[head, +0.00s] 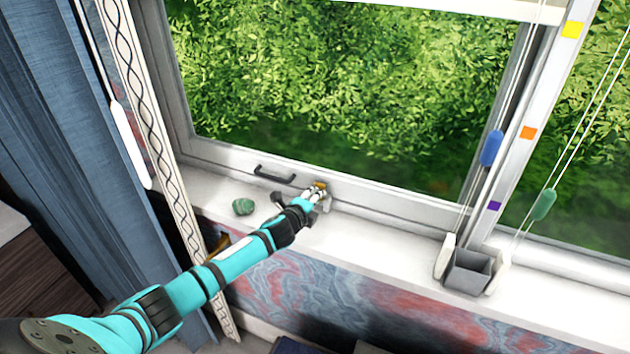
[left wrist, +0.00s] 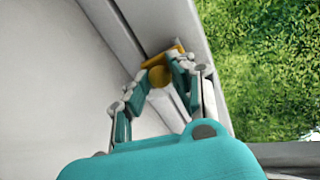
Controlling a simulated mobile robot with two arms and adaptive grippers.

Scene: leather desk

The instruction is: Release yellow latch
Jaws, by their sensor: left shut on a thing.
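The yellow latch (head: 320,186) sits on the lower rail of the window frame, just right of a dark handle. My left gripper (head: 315,194) is at the latch, its arm reaching in from the lower left. In the left wrist view the latch (left wrist: 160,74) shows as a yellow round knob with a yellow plate behind it. The teal fingers of my left gripper (left wrist: 165,75) are closed around the knob from both sides. The fingers partly hide the latch in the head view. My right gripper is not in view.
A dark handle (head: 274,173) is on the window rail. A green stone-like object (head: 243,206) lies on the white sill (head: 380,240). A grey box (head: 470,270) stands at the sill's right. Blue (head: 491,148) and green (head: 543,205) cord pulls hang nearby. A blue curtain (head: 50,130) hangs left.

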